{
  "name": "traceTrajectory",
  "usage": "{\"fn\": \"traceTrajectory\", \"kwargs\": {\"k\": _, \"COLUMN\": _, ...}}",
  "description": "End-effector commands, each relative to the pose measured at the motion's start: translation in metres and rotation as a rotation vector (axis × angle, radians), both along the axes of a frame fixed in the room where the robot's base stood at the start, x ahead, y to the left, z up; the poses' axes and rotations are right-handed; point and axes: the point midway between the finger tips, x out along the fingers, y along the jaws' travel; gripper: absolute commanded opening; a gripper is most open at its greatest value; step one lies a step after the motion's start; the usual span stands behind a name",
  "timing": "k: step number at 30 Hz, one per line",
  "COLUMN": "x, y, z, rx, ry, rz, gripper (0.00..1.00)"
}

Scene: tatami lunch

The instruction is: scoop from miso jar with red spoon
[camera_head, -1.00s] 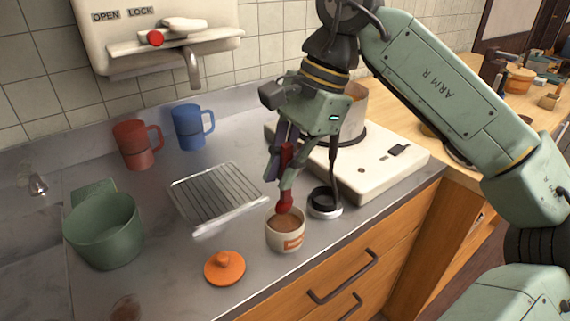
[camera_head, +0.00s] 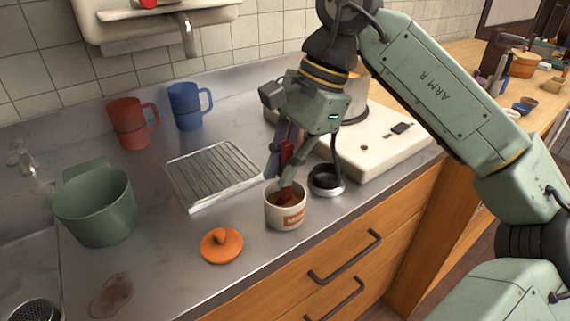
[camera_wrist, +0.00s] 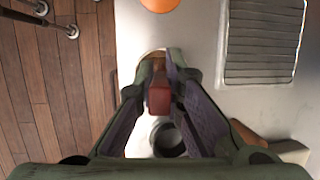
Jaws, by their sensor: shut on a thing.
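The miso jar (camera_head: 285,217) is a small white pot with an orange label, standing open on the steel counter. My gripper (camera_head: 282,172) is above it, pointing down, shut on the red spoon (camera_head: 286,155). The spoon's lower end is inside the jar's mouth, so its tip and most of the miso are hidden. In the wrist view the red spoon (camera_wrist: 159,96) shows between my fingers, with the jar's rim (camera_wrist: 146,54) partly hidden behind them. The orange lid (camera_head: 221,246) lies on the counter to the left of the jar.
A black-and-silver ring-shaped item (camera_head: 326,180) stands close to the jar's right. A wire rack (camera_head: 213,172) lies behind left. A white stove (camera_head: 385,140) with a pot is behind right. Red (camera_head: 131,124) and blue (camera_head: 188,107) mugs and a green pot (camera_head: 97,210) stand farther left.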

Motion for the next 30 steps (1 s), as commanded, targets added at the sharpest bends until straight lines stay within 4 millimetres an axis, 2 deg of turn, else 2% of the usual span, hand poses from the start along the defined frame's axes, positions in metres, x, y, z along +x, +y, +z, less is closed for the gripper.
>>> {"fn": "traceTrajectory", "kwargs": {"k": 30, "x": 0.0, "y": 0.0, "z": 0.0, "rx": 0.001, "ry": 0.001, "rz": 0.0, "gripper": 0.0}}
